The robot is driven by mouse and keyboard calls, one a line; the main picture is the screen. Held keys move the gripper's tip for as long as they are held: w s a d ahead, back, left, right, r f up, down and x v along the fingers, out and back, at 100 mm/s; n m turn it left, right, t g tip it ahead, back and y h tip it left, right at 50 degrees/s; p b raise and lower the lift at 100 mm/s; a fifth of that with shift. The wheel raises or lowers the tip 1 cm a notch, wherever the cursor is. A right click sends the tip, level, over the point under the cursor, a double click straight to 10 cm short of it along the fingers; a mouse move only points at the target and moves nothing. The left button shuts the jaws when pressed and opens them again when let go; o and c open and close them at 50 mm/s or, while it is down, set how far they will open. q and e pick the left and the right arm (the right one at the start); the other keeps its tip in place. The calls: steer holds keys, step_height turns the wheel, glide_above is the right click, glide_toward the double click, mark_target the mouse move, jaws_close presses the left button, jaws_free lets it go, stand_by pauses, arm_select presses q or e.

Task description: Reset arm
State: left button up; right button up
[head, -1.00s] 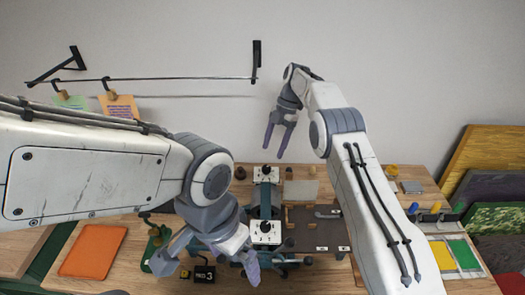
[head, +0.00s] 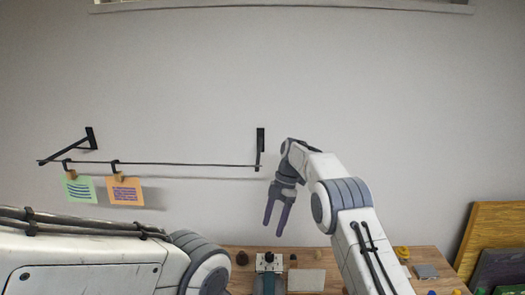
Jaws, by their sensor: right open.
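My right gripper (head: 279,213) hangs in the air above the back of the wooden table (head: 238,280), in front of the plain wall. Its two purple fingers point down, stand apart and hold nothing. My left arm comes in from the lower left, and its gripper is below the bottom edge of the view. The right arm rises from the lower right and bends at the elbow.
A black wall rail (head: 200,164) carries a green note (head: 79,189) and an orange note (head: 125,191). A device with a white top (head: 269,262) stands on the table. Framed boards (head: 492,235) lean at the right.

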steer(key=s+a+m+t+h+b, duration=0.1)
steer(key=s+a+m+b, duration=0.3)
steer(key=s, duration=0.6)
steer(key=s+a+m+t+h+b, duration=0.1)
steer(key=s+a+m+b, duration=0.2)
steer(key=s+m+b, duration=0.45)
steer(key=s+d+f+m+b, duration=0.1)
steer(key=s+d+f+m, duration=0.1)
steer(key=s, duration=0.5)
steer(key=s+d+f+m+b, duration=0.1)
steer(key=s+d+f+m, duration=0.1)
steer(key=s+f, duration=0.3)
steer(key=s+d+f+m+t+b, duration=0.1)
steer(key=s+d+f+m+b, duration=0.1)
steer(key=s, duration=0.8)
steer(key=shift+s+d+f, duration=0.15)
steer(key=shift+d+f, duration=0.35)
steer(key=shift+f, duration=0.3)
